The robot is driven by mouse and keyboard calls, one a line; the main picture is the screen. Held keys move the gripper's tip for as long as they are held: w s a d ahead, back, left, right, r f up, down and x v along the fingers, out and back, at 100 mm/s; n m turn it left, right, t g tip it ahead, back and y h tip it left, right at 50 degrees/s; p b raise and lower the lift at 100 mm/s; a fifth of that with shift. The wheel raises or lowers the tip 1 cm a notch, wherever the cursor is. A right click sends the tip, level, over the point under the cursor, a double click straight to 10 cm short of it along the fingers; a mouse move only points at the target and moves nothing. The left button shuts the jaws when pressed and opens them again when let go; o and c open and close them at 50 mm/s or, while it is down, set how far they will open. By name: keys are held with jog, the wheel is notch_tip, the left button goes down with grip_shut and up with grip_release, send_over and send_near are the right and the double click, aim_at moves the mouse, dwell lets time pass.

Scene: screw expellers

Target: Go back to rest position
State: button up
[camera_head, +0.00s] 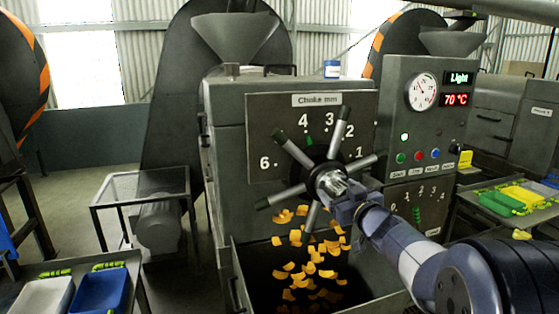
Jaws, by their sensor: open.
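My gripper (346,204) is in front of the choke wheel's hub (331,181), at the end of my arm coming in from the lower right. Its fingers overlap the hub in the picture, and I cannot tell whether they touch it. The choke wheel (297,157) has several spokes with dark green grips. It sits on a dark panel (262,142) labelled "Choke mm" with numbers from 1 to 6. A small green mark shows near the 4. My arm hides part of the wheel's lower right.
Orange flakes (310,268) fall into an open bin (378,304) below the wheel. A control box (423,116) at right has a gauge, buttons and a "70 °C" display. Trays stand at lower left (92,271) and right (474,217). A guarded motor (158,226) stands left.

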jog(key=shift+s+a, duration=0.1)
jog(key=shift+s, duration=0.4)
jog(key=b+v, duration=0.1)
jog(key=v, duration=0.6)
jog(key=shift+d, duration=0.25)
